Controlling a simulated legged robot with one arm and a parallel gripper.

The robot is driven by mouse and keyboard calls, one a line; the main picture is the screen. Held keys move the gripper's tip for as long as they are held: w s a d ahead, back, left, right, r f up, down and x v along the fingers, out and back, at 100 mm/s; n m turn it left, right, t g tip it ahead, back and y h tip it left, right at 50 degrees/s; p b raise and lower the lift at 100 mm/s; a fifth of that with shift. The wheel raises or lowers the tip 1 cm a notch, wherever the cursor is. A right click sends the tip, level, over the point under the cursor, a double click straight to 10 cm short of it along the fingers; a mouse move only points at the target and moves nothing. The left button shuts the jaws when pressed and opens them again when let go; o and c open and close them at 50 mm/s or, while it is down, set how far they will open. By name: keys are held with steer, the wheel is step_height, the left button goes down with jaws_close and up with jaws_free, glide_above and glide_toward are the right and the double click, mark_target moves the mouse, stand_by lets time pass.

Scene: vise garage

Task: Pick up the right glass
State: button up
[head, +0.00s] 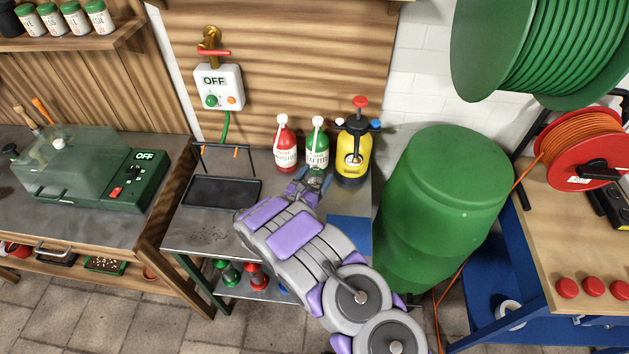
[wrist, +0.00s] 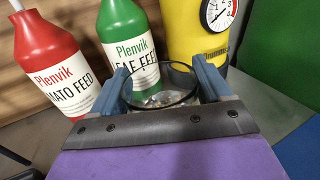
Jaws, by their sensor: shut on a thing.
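A clear glass (head: 316,179) is at the back of the grey metal bench (head: 195,235), in front of the green bottle (head: 317,150). In the wrist view the round rim of the glass (wrist: 160,101) shows between two blue fingers. My gripper (head: 309,184) is shut on this glass, with one finger on each side; the fingers also show in the wrist view (wrist: 163,78). The glass's lower part is hidden by my gripper, so I cannot tell whether it touches the bench. No second glass is visible.
A red bottle (head: 286,152) and a yellow pump sprayer (head: 354,158) stand close behind the glass. A black tray (head: 221,192) lies to the left, and a blue mat (head: 350,233) to the right of my arm. A large green barrel (head: 445,205) stands right of the bench.

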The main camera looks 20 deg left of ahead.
steer(key=shift+s+d+f, duration=0.1)
steer(key=shift+f, duration=0.1)
step_height(320, 180, up, 7)
steer(key=p, duration=0.2)
steer(key=s+d+p, duration=0.1)
steer(key=s+d, duration=0.1)
steer(key=s, duration=0.7)
steer(key=s+d+p, duration=0.2)
steer(key=s, duration=0.8)
steer(key=shift+d+p, duration=0.15)
steer(key=shift+p, duration=0.15)
stand_by(1.2)
stand_by(0.8)
